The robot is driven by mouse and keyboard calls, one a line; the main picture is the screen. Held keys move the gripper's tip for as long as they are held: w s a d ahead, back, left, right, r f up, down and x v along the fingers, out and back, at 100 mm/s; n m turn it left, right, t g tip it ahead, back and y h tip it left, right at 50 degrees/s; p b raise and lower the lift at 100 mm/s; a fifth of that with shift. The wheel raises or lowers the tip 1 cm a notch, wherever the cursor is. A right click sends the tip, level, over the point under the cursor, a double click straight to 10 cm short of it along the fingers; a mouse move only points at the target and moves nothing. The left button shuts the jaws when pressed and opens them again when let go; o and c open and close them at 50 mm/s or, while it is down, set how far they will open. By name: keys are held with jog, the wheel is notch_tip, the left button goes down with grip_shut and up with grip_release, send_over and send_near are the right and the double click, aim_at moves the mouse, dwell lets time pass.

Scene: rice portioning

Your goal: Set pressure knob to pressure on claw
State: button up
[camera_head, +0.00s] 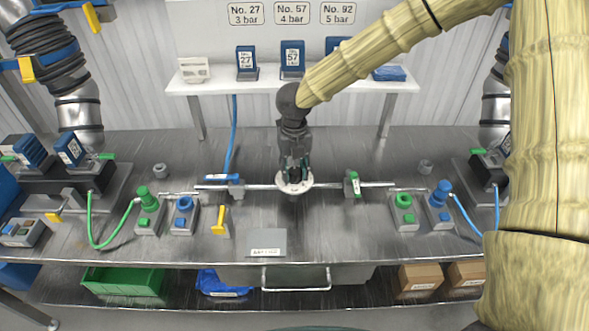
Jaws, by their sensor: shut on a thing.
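My gripper (294,165) points straight down at the middle of the metal bench and is shut on the pressure knob. The knob itself is mostly hidden by the fingers. A round white dial (306,184) shows around and below the fingertips, on the horizontal pipe (262,187). The dial's marks and the knob's setting are too small to read.
Signs (292,13) read No. 27 3 bar, No. 57 4 bar and No. 92 5 bar. Below them a white shelf (270,88) holds blue units. A yellow lever (219,220), green-knob (144,197) and blue-knob valves (441,192) stand on the bench. My arm crosses the upper right.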

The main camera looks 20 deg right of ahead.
aim_at(295, 170)
jog(key=o, duration=1)
jog(key=shift+r, duration=0.1)
notch_tip(295, 170, up, 12)
jog(key=shift+f, duration=0.1)
jog(key=shift+d, duration=0.1)
